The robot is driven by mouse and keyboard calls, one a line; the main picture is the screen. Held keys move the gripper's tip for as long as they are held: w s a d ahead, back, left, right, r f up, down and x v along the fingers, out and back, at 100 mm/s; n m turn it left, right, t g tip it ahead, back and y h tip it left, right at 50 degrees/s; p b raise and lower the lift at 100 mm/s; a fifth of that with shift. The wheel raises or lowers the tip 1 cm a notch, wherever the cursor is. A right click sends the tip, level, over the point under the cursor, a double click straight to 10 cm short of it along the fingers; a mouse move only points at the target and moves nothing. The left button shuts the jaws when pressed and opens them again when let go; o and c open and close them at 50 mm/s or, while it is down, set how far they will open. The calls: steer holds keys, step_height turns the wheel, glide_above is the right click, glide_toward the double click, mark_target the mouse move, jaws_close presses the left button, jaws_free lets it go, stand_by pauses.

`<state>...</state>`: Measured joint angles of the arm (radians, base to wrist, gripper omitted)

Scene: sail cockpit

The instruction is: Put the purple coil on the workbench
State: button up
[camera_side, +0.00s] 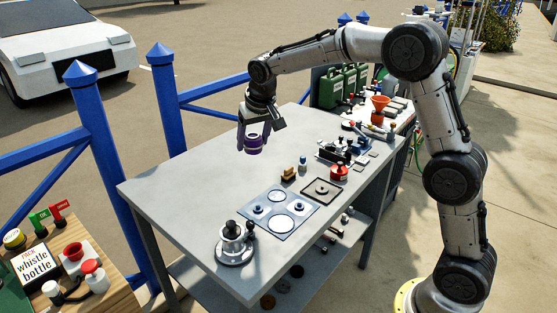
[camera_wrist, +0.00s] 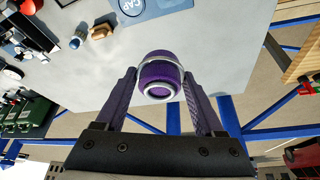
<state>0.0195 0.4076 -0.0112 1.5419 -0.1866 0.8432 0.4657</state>
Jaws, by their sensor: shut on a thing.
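The purple coil (camera_wrist: 158,75) is a short purple cylinder with pale rings, held between the two fingers of my gripper (camera_wrist: 160,92) in the wrist view. In the side view my gripper (camera_side: 252,140) points down over the far left part of the grey workbench (camera_side: 185,185), shut on the coil (camera_side: 253,142). The coil appears to be above the bench top, near its far edge; the exact height is hard to tell. The bench top also shows in the wrist view (camera_wrist: 215,45), behind the coil.
A blue-grey panel with round discs (camera_side: 278,212), a metal spool stand (camera_side: 234,243), a dark square tray (camera_side: 321,191) and a red can (camera_side: 339,172) stand on the bench. Blue fence posts (camera_side: 98,150) run along its far side. The bench's left part is clear.

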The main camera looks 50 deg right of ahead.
step_height(320, 180, down, 4)
steer(key=f, duration=0.1)
glide_toward(226, 181)
steer(key=shift+w+d+f, duration=0.45)
steer(key=shift+w+f, duration=0.1)
steer(key=shift+f, duration=0.1)
steer(key=shift+w+f, duration=0.4)
steer(key=shift+f, duration=0.1)
steer(key=shift+w+f, duration=0.1)
steer(key=shift+f, duration=1.45)
steer(key=shift+f, duration=0.1)
steer(key=o, duration=1.5)
steer(key=shift+f, duration=0.1)
